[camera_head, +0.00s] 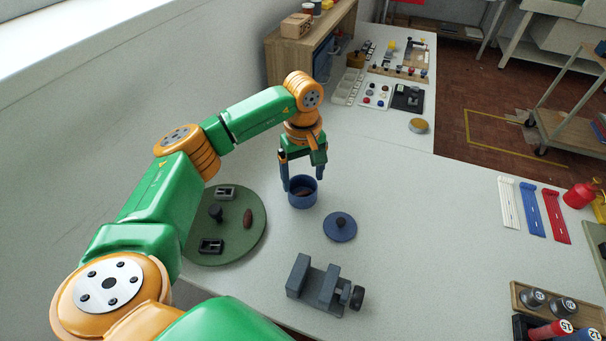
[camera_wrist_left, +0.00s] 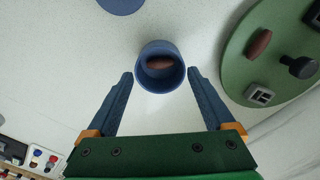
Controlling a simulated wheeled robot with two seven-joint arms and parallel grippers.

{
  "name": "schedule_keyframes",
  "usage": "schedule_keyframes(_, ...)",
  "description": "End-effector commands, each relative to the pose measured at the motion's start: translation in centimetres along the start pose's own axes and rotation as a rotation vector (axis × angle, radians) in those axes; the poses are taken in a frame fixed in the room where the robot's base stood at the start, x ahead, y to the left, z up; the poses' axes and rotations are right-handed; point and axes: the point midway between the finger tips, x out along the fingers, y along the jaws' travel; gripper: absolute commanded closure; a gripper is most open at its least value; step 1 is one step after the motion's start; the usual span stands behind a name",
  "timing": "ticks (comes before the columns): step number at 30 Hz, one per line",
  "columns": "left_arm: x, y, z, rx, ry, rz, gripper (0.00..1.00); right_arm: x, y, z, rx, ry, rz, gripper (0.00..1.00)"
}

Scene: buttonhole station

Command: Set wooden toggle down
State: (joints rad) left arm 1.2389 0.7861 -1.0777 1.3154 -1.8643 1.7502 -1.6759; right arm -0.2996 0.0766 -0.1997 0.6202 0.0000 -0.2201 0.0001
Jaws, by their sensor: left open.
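A brown wooden toggle (camera_wrist_left: 160,63) lies inside a round blue cup (camera_head: 302,201), near its bottom. The cup stands upright on the white table and also shows in the left wrist view (camera_wrist_left: 161,82). My left gripper (camera_head: 302,183) points down at the cup, its two blue fingers apart and nothing held between them. In the left wrist view the fingertips are to either side of the cup's near rim; I cannot tell whether they touch it. A second brown toggle-like piece (camera_head: 248,218) lies on the green round tray (camera_head: 232,251). My right gripper is not in view.
A blue lid with a knob (camera_head: 340,228) lies right of the cup. A grey vise (camera_head: 325,284) stands in front. The green tray also holds black and grey fittings. White, blue and red strips (camera_head: 532,210) lie at the right. The table between is clear.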

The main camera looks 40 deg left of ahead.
Motion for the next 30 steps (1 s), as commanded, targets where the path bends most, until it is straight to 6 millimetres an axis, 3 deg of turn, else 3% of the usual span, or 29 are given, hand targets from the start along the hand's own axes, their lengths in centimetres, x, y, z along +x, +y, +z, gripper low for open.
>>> schedule_keyframes(10,-0.6,0.0,0.0,0.000,0.000,0.000,0.13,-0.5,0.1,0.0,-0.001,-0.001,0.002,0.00)
schedule_keyframes(20,-7.3,0.0,0.0,0.000,0.001,0.000,0.13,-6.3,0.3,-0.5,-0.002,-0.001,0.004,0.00)
schedule_keyframes(30,-7.0,0.0,0.0,0.000,0.000,0.000,0.13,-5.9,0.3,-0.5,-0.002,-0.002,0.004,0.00)
